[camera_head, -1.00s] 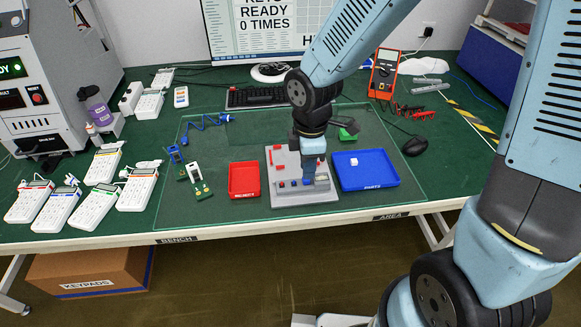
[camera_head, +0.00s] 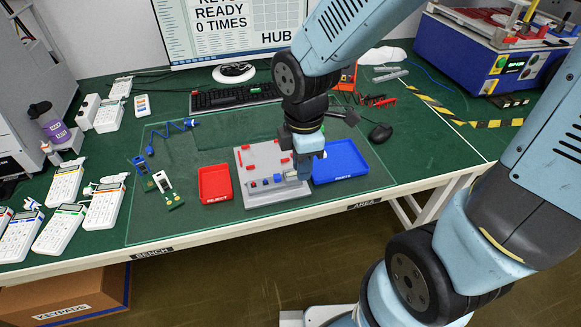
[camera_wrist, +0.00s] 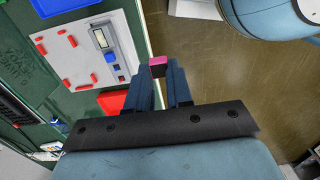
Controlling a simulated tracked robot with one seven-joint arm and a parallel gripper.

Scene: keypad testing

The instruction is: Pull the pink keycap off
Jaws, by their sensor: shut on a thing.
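My gripper (camera_wrist: 158,66) is shut on the pink keycap (camera_wrist: 157,61), which sits at the fingertips in the wrist view. Behind it there is the brown floor, and the keycap looks clear of the keypad. In the head view my gripper (camera_head: 304,170) is at the right side of the fixture (camera_head: 276,196); the fingertips and keycap are hard to make out there.
A red reject tray (camera_head: 215,196) stands left of the fixture and a blue parts tray (camera_head: 372,177) right of it, partly behind my arm. Several white keypads (camera_head: 62,228) lie at the left. A black mouse (camera_head: 381,133) and keyboard (camera_head: 236,95) are behind.

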